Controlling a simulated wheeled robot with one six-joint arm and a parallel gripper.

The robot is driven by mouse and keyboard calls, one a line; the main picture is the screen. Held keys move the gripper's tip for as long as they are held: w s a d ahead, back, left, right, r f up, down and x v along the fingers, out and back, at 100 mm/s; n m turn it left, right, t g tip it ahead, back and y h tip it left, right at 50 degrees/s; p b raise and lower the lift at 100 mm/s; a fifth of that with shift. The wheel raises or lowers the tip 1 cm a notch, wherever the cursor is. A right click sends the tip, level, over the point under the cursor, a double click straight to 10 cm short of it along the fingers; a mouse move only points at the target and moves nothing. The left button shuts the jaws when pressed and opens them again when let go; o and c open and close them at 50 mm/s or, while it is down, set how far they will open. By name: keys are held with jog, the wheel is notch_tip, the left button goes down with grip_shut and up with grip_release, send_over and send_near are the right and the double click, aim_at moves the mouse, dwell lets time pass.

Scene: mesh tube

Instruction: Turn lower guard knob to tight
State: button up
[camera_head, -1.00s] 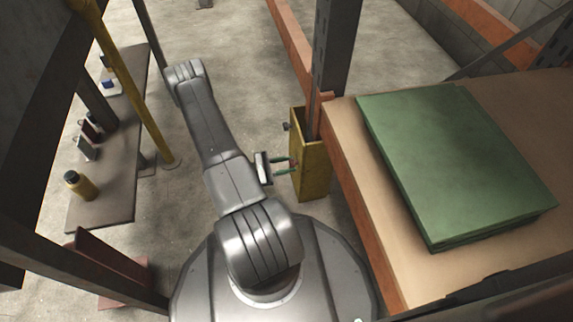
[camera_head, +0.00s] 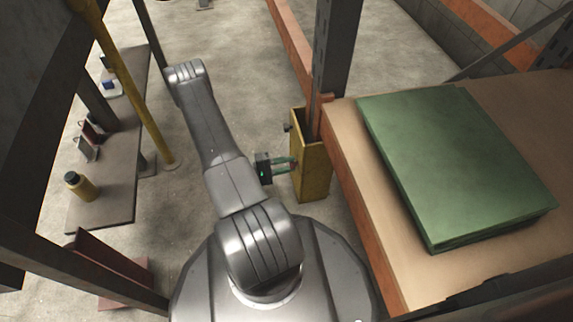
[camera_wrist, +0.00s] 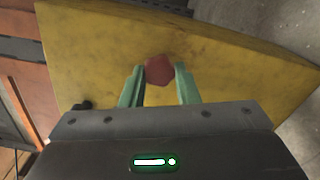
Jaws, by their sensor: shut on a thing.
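The yellow guard (camera_head: 313,176) stands upright around the foot of the grey rack post; its face also fills much of the wrist view (camera_wrist: 225,55). A red, faceted knob (camera_wrist: 159,69) sits on this face. My gripper (camera_wrist: 161,78) has its two green fingers on either side of the knob, shut on it. In the head view my gripper (camera_head: 294,164) reaches the guard's left face from the left. The fingertips hide part of the knob's sides. I see no mark showing how tight the knob is.
A small dark knob (camera_head: 287,127) juts from the guard's far left edge. A shelf with a green box (camera_head: 455,165) stands close on the right. A yellow pole (camera_head: 135,90) and a low bench with a bottle (camera_head: 80,186) are at left. Open floor lies beyond the arm.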

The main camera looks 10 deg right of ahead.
jog(key=m, duration=0.6)
jog(key=shift+m, duration=0.4)
dwell(0.3)
jog(key=o, duration=1)
jog(key=shift+r, duration=0.1)
jog(key=shift+a, duration=0.1)
jog(key=a+p, duration=0.1)
jog(key=a, duration=0.3)
jog(key=a+p, duration=0.1)
jog(key=a, duration=0.4)
jog(key=a+p, duration=0.1)
jog(key=a, duration=0.3)
jog(key=shift+s+a, duration=0.3)
jog(key=shift+a, duration=0.05)
